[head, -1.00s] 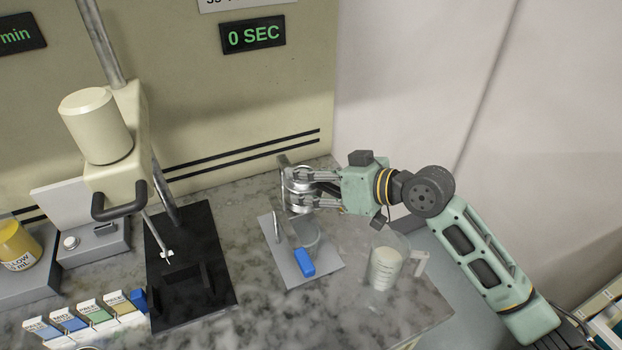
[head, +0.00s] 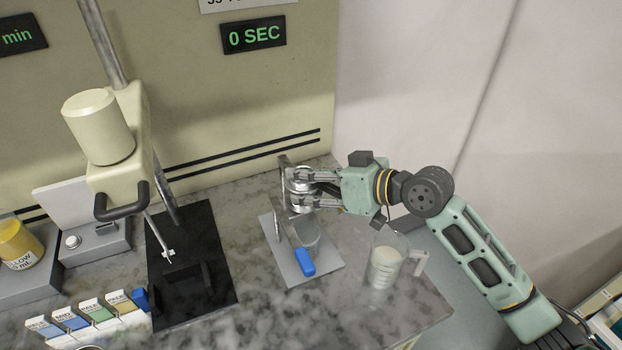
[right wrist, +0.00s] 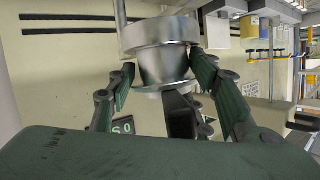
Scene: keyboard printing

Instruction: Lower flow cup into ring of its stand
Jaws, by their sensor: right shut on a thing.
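The flow cup (head: 297,174) is a small silvery metal cup. It also shows in the right wrist view (right wrist: 160,47), with a wide rim above a narrower body. My right gripper (head: 306,188) is shut on the cup and holds it at the stand, above the stand's grey base plate (head: 325,264). The stand's post (head: 283,160) rises behind the cup. The ring is hard to make out, and I cannot tell whether the cup is inside it. My left gripper is not in view.
A clear glass (head: 309,236) and a blue block (head: 305,262) are on the stand's base. A measuring jug (head: 384,266) with pale liquid stands to the right, near the counter edge. A mixer (head: 99,127) over a black base (head: 186,300) is at left, with ink boxes in front.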

